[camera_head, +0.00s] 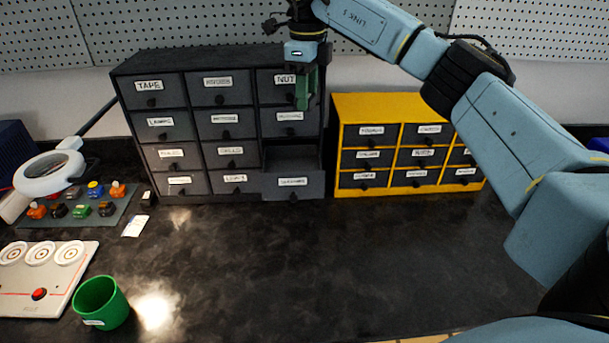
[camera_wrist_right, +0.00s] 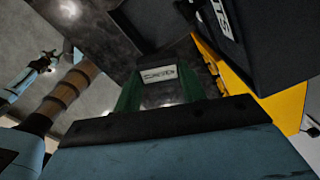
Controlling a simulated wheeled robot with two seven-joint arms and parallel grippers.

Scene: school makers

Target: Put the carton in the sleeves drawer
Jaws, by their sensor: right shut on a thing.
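My right gripper (camera_head: 304,98) points down in front of the NUTS drawer, at the right side of the grey cabinet. Its green fingers are shut on the carton (camera_wrist_right: 158,73), a small piece with a white label that shows between them in the right wrist view. The label is too blurred to read, and the fingers hide the carton in the head view.
The grey cabinet (camera_head: 205,105) has its other drawers shut. A yellow cabinet (camera_head: 328,128) stands close to its right. A magnifier lamp (camera_head: 48,172), a mat with small coloured parts, a white board (camera_head: 62,285) and a green cup (camera_head: 100,303) are at the left. The middle counter is clear.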

